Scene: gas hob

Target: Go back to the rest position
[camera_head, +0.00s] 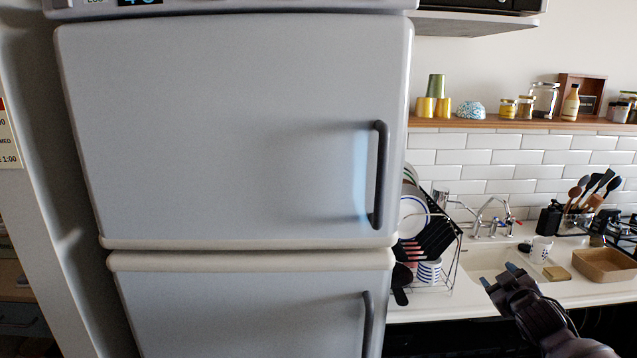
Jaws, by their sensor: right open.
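My right gripper (502,278) shows at the lower right, its arm coming in from the bottom right corner. Its two fingertips are apart, with nothing seen between them. In the picture it overlaps the front of the counter (456,302) and the sink (484,260); how far it is from them I cannot tell. My left gripper is not in view.
A tall light-grey fridge (240,130) with dark vertical handles fills the left and middle, both doors shut. A dish rack (452,268) stands beside the sink. A wooden tray (604,264), utensils (590,190) and a hob are at the right. A shelf (480,123) holds jars.

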